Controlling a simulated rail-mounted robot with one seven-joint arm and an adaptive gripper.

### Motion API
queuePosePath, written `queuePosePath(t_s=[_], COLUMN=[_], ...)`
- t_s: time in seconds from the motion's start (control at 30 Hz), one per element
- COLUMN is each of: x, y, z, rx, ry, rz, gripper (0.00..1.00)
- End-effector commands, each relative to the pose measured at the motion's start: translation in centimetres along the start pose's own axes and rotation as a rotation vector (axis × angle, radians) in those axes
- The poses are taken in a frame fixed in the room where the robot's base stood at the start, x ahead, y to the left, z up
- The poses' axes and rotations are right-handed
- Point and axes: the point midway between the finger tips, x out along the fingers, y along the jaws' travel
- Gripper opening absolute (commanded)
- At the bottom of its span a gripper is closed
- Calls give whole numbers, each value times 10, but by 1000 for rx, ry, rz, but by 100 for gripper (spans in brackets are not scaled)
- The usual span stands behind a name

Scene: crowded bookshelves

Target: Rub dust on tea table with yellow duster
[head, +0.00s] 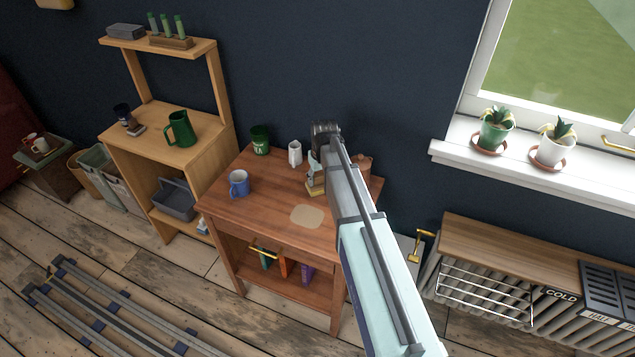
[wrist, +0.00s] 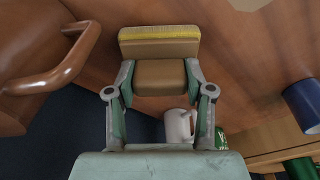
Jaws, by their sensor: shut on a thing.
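The tea table (head: 262,205) is a reddish-brown wooden table. A pale tan dust patch (head: 307,216) lies on its top, and its edge shows at the top of the wrist view (wrist: 248,3). My gripper (wrist: 158,78) is shut on the duster, a brown block with a yellow strip (wrist: 158,48) along its far edge. In the head view my gripper (head: 315,168) is over the back right of the table, with the duster (head: 316,187) low at the tabletop, behind the patch. I cannot tell whether the duster touches the wood. My arm hides part of the table's right side.
A blue mug (head: 239,183) stands left of the patch. A green cup (head: 260,140) and white jug (head: 295,153) stand at the back. A brown pot (wrist: 30,55) with a handle is close beside my gripper; its top shows behind my arm (head: 364,160). The front tabletop is clear.

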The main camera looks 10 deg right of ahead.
Motion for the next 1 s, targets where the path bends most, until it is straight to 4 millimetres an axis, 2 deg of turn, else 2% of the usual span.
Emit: queuePosePath(t_s=[0.1,0.23,0.8,1.0], x=[-1,-25,-74,-80], y=[6,4,3,3], z=[-9,-10,-18,-18], rx=[-1,-2,-4,-4], ry=[0,2,0,0], rz=[0,0,-1,-1], gripper=[14,14,14,14])
